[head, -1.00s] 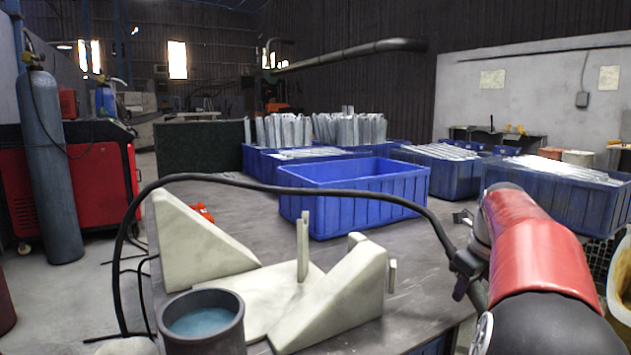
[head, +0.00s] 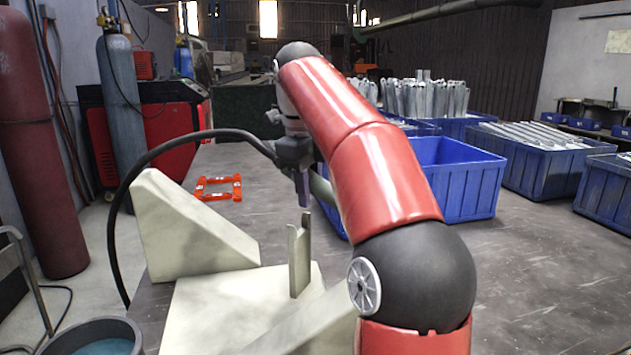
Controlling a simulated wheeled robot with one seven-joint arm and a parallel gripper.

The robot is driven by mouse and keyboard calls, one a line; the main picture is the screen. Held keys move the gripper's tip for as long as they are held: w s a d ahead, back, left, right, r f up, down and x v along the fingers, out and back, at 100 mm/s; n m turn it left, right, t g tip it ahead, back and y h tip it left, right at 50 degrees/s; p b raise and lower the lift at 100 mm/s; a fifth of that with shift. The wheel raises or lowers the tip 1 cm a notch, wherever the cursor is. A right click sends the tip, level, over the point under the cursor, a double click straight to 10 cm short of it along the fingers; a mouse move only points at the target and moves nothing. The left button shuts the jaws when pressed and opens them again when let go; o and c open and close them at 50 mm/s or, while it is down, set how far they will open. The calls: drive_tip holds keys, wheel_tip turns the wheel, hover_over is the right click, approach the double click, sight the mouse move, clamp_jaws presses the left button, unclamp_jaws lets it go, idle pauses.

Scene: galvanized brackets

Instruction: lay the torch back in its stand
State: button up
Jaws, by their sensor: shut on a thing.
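My gripper (head: 302,186) hangs from the end of my red and black arm, above and just behind the upright metal bracket. The torch's black hose (head: 160,150) arches from the left up to the gripper. A grey curved part of the torch (head: 323,189) shows beside the fingers. The gripper is shut on the torch; my arm hides much of the grip. A low orange frame, which looks like the torch stand (head: 219,188), lies on the table to the left of the gripper, apart from it. Nothing rests in it.
A pale fixture with two wedge blocks (head: 182,235) and an upright bracket (head: 300,258) stands in front. Blue crates (head: 458,180) stand behind and to the right. A dark bucket (head: 95,335) is at the lower left. The grey table (head: 250,215) is bare around the orange frame.

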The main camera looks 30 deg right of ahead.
wheel_tip(320, 180, down, 9)
drive_tip(key=b, duration=0.2)
idle(0.6)
drive_tip(key=shift+a, duration=0.1)
idle(0.4)
drive_tip(key=o, duration=1.9)
drive_tip(key=shift+f, duration=0.1)
drive_tip(key=shift+s+a+r+p, duration=0.15)
drive_tip(key=shift+r+p, duration=0.35)
drive_tip(key=shift+r, duration=1.25)
drive_tip(key=shift+s+a+r+p, duration=0.1)
drive_tip(key=shift+a+r+p, duration=0.3)
drive_tip(key=shift+r, duration=1.35)
drive_tip(key=shift+d, duration=0.15)
